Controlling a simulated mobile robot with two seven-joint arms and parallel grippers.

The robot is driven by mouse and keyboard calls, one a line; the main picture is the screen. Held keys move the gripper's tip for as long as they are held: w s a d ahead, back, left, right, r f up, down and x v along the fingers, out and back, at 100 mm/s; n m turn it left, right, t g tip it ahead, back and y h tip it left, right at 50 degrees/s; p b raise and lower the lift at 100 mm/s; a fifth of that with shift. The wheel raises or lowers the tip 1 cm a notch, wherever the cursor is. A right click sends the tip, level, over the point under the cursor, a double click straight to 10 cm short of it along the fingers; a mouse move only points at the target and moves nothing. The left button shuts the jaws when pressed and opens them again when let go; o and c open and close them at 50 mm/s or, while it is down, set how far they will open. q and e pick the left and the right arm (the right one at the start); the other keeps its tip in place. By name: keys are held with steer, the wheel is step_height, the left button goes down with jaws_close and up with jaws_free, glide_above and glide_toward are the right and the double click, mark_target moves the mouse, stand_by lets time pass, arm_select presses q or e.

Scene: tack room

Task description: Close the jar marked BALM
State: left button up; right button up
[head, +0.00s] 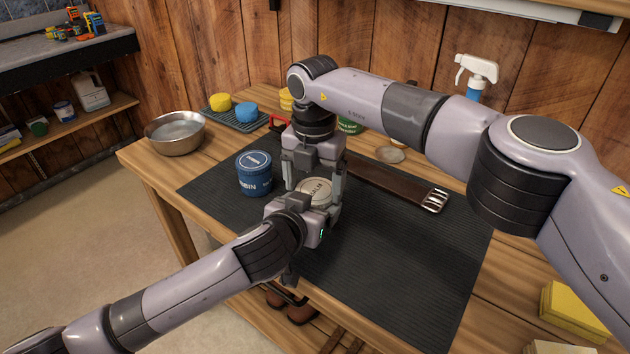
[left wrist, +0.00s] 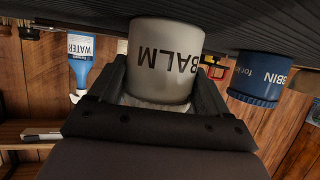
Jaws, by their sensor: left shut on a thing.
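The BALM jar (left wrist: 165,55) is a pale, cream-coloured jar with dark lettering, upside down in the left wrist view. My left gripper (head: 300,207) is shut on its body, and its fingers (left wrist: 165,92) lie on both sides of it. In the head view a round pale lid (head: 315,188) marked BALM shows above my left gripper. My right gripper (head: 314,182) points down over it, with a finger on either side. Whether these fingers touch the lid is unclear. My grippers hide most of the jar in the head view, so I cannot tell how the lid sits on it.
A blue jar (head: 254,174) with a blue lid stands just left on the dark mat (head: 400,262). A brown strap (head: 395,185) with a buckle lies behind to the right. A metal bowl (head: 174,134), sponges and a spray bottle (head: 477,78) stand farther back. The mat's front right is clear.

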arm_select(q)
steer(key=shift+r, duration=0.2)
arm_select(e)
steer(key=shift+s+d+f, duration=0.1)
steer(key=shift+d+f, duration=0.1)
steer(key=shift+f, duration=0.2)
step_height(320, 180, up, 4)
steer(key=shift+a+r, duration=0.1)
arm_select(q)
steer(key=shift+f, duration=0.1)
arm_select(e)
steer(key=c, duration=1.3)
steer(key=shift+f, duration=0.25)
steer(key=shift+c, duration=0.2)
steer(key=shift+f, duration=1.3)
